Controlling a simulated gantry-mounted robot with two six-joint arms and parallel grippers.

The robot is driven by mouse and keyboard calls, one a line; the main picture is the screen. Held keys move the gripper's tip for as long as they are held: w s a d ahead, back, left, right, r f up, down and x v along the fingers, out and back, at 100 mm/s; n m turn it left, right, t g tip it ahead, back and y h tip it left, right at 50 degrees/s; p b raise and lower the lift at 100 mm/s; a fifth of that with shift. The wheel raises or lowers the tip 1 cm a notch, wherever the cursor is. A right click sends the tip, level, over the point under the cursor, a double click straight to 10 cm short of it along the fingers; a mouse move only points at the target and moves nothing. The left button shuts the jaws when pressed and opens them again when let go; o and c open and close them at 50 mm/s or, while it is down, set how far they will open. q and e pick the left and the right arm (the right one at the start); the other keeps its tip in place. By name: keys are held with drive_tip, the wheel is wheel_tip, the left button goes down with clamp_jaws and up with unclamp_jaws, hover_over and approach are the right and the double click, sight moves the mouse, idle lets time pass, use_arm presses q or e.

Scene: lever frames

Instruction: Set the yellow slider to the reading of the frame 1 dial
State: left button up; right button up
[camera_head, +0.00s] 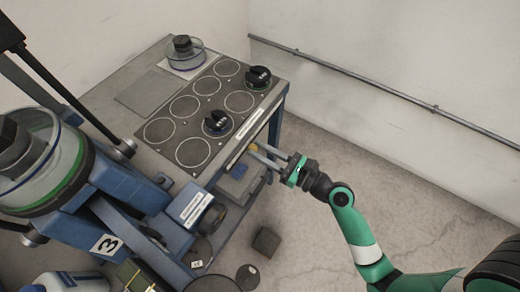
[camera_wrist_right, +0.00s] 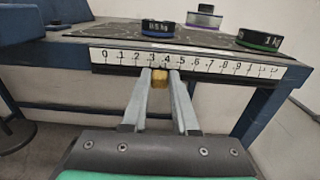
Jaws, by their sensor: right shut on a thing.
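The yellow slider (camera_wrist_right: 160,79) sits on the white number scale (camera_wrist_right: 215,65) along the table's front edge. In the wrist view it stands roughly between 3 and 4, partly hidden by the fingers. My right gripper (camera_wrist_right: 160,74) is shut on it, one finger on each side. In the head view the same slider (camera_head: 253,147) is a small yellow patch at the fingertips of my right gripper (camera_head: 256,151). No dial marked as frame 1 can be made out. My left gripper is not in view.
A blue lever frame marked 3 (camera_head: 106,245) stands at the left with a large round glass-sided part (camera_head: 40,160). The tabletop panel (camera_head: 205,105) has several ringed circles and two black weights (camera_head: 217,122). A dark block (camera_head: 266,241) lies on the floor.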

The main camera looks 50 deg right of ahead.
clamp_jaws()
idle(1.0)
